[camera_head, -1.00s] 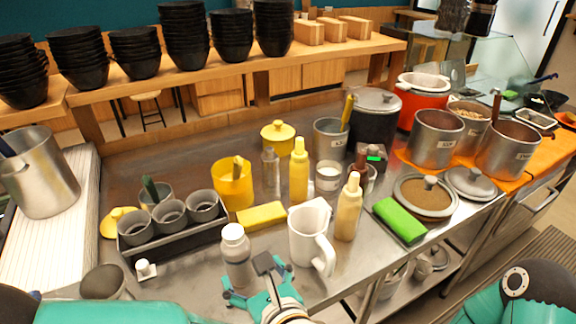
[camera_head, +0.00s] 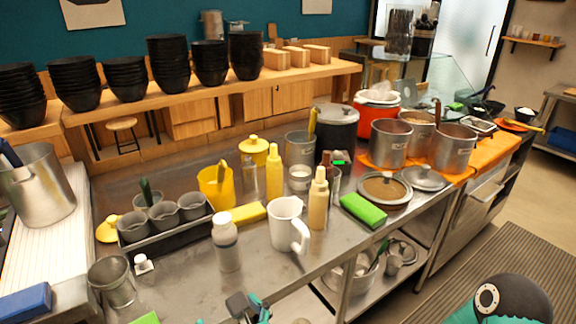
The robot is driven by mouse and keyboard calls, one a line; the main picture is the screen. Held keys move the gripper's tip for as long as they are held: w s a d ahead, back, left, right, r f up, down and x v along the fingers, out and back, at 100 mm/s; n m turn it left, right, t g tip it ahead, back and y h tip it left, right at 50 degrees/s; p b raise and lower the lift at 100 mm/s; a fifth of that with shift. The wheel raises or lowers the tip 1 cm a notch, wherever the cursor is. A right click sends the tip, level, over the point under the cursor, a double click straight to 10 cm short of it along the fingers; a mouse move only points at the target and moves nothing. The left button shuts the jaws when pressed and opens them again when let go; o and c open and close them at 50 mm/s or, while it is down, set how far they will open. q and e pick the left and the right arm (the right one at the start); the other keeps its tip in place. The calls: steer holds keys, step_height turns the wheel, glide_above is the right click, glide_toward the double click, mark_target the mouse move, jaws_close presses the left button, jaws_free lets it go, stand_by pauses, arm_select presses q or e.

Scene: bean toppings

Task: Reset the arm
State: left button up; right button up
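My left gripper (camera_head: 246,308) shows at the bottom edge, in front of the counter and below the white bottle and the white mug. It is partly cut off by the frame, so I cannot tell whether its fingers are open or shut. No object shows in it. My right arm (camera_head: 505,302) shows at the bottom right over the floor, with teal and black parts. Its gripper is out of view.
A white mug (camera_head: 287,224), a white bottle (camera_head: 226,242) and yellow squeeze bottles (camera_head: 274,172) stand on the steel counter (camera_head: 185,280). A metal cup (camera_head: 112,281) is front left. Pots (camera_head: 390,144) stand at right. Floor (camera_head: 440,275) is open at lower right.

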arm_select(q)
steer(key=s+f+n+g+h, duration=0.2)
steer(key=s+f+n+g, duration=0.3)
steer(key=f, duration=0.4)
steer(key=s+f+n+g+h, duration=0.3)
steer(key=s+f+n+g, duration=0.1)
steer(key=f, duration=0.5)
steer(key=s+f+n+g+h, duration=0.2)
steer(key=s+f+n+g, duration=0.3)
steer(key=f, duration=0.5)
steer(key=w+a+f+n+t+h, duration=0.2)
steer(key=f+n, duration=0.6)
steer(key=n, duration=0.9)
steer(key=shift+w+a+f+t+h, duration=0.2)
steer(key=shift+w+f+t+h, duration=0.3)
steer(key=shift+w+h, duration=0.65)
steer(key=shift+r, duration=0.1)
